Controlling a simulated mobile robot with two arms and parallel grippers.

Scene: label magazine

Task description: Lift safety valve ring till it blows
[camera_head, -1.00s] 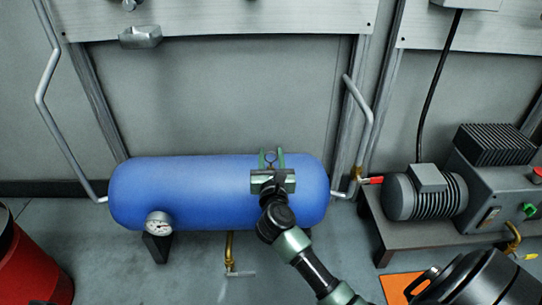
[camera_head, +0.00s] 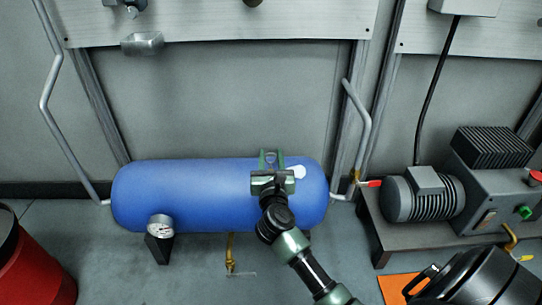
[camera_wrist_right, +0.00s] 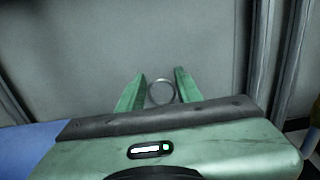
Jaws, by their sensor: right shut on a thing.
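The blue tank (camera_head: 200,190) lies on its side on feet near the wall. My right gripper (camera_head: 270,160) is over the tank's top toward its right end, fingers pointing to the wall. In the right wrist view a grey round ring (camera_wrist_right: 161,91) stands between the two green fingertips (camera_wrist_right: 160,88), and the gripper is shut on it. The valve body below the ring is hidden by my gripper. My left gripper is not in view.
A pressure gauge (camera_head: 160,227) sits at the tank's lower left front, and a yellow drain pipe (camera_head: 230,252) hangs below. A motor (camera_head: 425,193) stands on a bench at right. A red bin (camera_head: 35,265) is at lower left.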

